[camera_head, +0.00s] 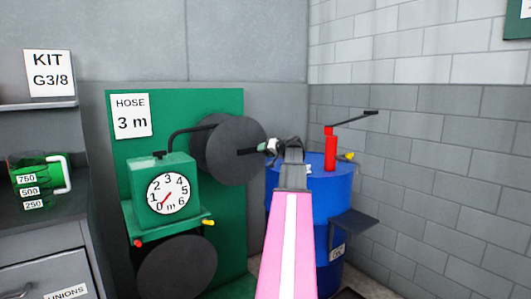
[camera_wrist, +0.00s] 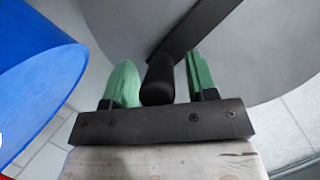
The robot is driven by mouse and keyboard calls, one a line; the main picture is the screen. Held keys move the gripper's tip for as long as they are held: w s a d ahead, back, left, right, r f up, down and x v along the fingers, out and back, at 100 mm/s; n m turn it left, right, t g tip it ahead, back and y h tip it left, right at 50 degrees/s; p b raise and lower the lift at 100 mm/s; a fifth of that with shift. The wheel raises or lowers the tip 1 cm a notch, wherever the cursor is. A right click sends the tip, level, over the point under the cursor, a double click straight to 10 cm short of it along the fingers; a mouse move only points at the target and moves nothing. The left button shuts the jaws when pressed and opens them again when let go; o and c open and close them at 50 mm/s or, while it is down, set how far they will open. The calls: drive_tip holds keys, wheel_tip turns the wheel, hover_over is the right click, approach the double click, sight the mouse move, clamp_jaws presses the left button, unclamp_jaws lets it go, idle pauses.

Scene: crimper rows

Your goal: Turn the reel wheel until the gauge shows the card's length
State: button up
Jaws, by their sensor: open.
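The dark grey reel wheel (camera_head: 225,150) is mounted on the green board, with a dark crank arm (camera_head: 247,151) reaching toward my gripper. My gripper (camera_head: 272,146) is at the end of that crank. In the wrist view, my open green fingers (camera_wrist: 160,83) stand on either side of the black crank knob (camera_wrist: 158,78), with narrow gaps beside it. The wheel face (camera_wrist: 270,50) fills the background there. The white round gauge (camera_head: 167,193) on a green box has its red needle pointing down-left, near 0. The card (camera_head: 131,116) reads "HOSE 3 m".
A blue drum (camera_head: 335,195) stands close to the right of my gripper, with a red pump (camera_head: 330,150) on top and a dark shelf (camera_head: 354,222) on its side. Another dark disc (camera_head: 177,268) is below the gauge. A green jug (camera_head: 38,180) is at left.

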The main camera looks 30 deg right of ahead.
sight(243, 178)
clamp_jaws()
drive_tip(key=shift+f, duration=0.15)
drive_tip(key=shift+a+f+m+y, duration=0.1)
drive_tip(key=shift+f+m+y, duration=0.3)
drive_tip(key=shift+f+m, duration=0.5)
drive_tip(key=shift+s+a+f+m+t+y, duration=0.25)
drive_tip(key=shift+a+f+m+t, duration=0.8)
drive_tip(key=shift+a+f+m, duration=1.3)
drive_tip(key=shift+s+a+f+m+t+y, duration=0.1)
drive_tip(key=shift+a+f+m+t+y, duration=0.2)
drive_tip(key=shift+a+f+m+t, duration=1.45)
drive_tip(key=shift+s+a+f+m+t+y, duration=0.25)
drive_tip(key=shift+a+f+m, duration=0.3)
drive_tip(key=shift+a+m, duration=2.8)
drive_tip(key=shift+d+m, duration=1.05)
drive_tip(key=shift+d, duration=0.05)
